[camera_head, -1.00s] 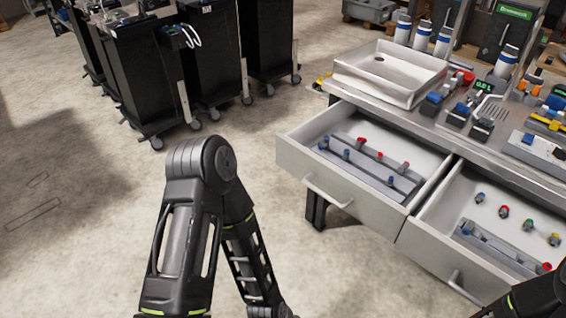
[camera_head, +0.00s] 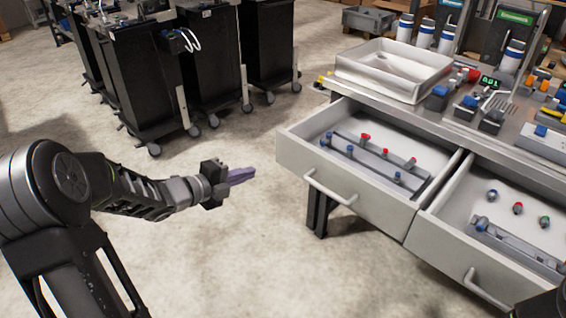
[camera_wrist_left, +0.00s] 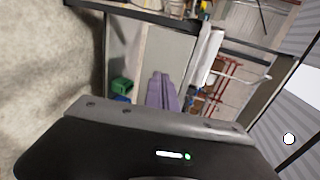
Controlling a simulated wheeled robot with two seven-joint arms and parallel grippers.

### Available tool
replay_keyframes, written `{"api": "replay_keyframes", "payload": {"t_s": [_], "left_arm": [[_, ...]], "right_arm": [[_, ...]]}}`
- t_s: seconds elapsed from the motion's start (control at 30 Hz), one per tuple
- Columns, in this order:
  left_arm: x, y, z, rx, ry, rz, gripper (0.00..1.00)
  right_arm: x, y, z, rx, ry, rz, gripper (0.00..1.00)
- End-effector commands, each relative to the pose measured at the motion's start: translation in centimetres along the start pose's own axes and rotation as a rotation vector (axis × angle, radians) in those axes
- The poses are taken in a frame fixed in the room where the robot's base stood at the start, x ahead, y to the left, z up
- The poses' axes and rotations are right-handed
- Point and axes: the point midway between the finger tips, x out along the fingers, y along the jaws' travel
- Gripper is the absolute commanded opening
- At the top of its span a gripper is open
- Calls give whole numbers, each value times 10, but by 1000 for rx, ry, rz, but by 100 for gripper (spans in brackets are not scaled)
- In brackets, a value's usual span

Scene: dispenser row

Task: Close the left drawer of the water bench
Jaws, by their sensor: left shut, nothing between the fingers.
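The left drawer (camera_head: 375,201) of the water bench is pulled out in the head view. It has a grey front with a bar handle (camera_head: 328,188), and rails with small blue and red fittings lie inside. My left gripper (camera_head: 241,176) has purple fingers, shut and empty. It is in the air to the left of the drawer front, apart from it, pointing toward the drawer. The purple fingers (camera_wrist_left: 163,92) also show in the left wrist view. My right gripper is not visible; only a dark part of my right arm shows at the lower right.
The neighbouring right drawer (camera_head: 448,250) is also open. A white basin (camera_head: 345,72) and several fittings are on the bench top (camera_head: 420,112). Black carts (camera_head: 150,75) stand at the back left. The floor (camera_head: 245,260) left of the drawers is clear.

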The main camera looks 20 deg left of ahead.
Motion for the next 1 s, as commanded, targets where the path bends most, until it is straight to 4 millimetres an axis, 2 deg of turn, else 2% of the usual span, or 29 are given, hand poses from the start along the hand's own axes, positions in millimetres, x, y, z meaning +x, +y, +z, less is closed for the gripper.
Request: {"api": "replay_keyframes", "payload": {"t_s": [0.27,0.47,0.9,1.0], "left_arm": [[3,0,-1,-5,1,1,0],[21,1,-1,-6,2,2,0],[105,1,-2,-8,3,2,0],[120,-6,-2,-7,3,1,0]], "right_arm": [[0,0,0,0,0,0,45],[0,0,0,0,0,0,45],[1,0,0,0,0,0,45],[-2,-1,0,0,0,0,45]]}}
